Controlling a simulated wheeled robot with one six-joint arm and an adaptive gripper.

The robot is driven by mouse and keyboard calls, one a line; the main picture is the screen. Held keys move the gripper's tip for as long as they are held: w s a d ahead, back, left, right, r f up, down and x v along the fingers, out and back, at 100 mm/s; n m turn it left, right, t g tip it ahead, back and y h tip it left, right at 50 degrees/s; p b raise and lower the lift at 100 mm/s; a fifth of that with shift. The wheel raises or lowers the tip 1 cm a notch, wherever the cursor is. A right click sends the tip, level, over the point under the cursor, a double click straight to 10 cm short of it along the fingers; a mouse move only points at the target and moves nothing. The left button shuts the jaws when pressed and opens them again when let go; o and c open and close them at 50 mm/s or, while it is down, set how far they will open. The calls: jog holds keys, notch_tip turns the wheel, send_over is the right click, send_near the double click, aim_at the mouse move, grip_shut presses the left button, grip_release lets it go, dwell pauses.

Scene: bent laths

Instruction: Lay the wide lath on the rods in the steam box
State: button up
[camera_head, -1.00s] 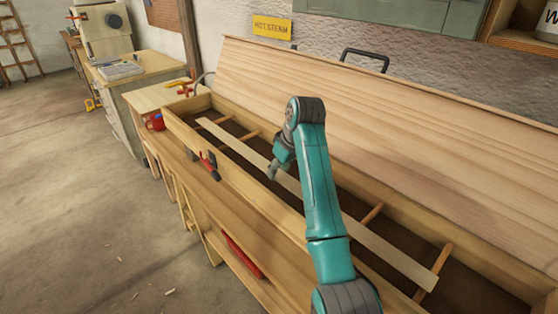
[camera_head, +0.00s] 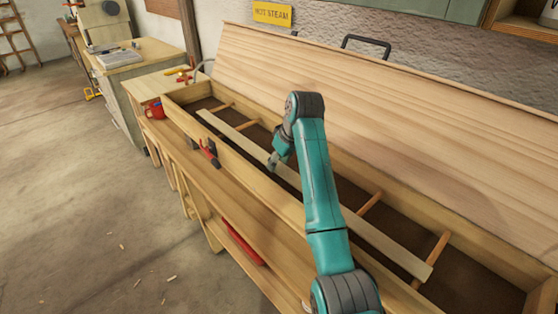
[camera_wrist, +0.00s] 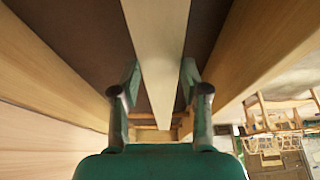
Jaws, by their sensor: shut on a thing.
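The wide lath (camera_head: 385,243) is a long pale strip lying lengthwise inside the open steam box (camera_head: 280,200). It passes over the wooden rods (camera_head: 370,203), which run across the box; whether it touches them or hovers just above, I cannot tell. My gripper (camera_head: 277,160) is shut on the lath near its middle, inside the box opening. In the wrist view the two fingers of my gripper (camera_wrist: 160,80) flank the edges of the lath (camera_wrist: 158,35). My arm hides part of the lath and box in the head view.
The box lid (camera_head: 400,120) stands open, leaning back. A red-handled clamp (camera_head: 209,152) sits on the front wall. A yellow steam sign (camera_head: 272,14) hangs behind. The floor at left is mostly clear.

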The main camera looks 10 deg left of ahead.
jog(key=shift+f, duration=0.1)
jog(key=o, duration=1.5)
jog(key=shift+v, duration=2.95)
jog(key=shift+s, duration=0.1)
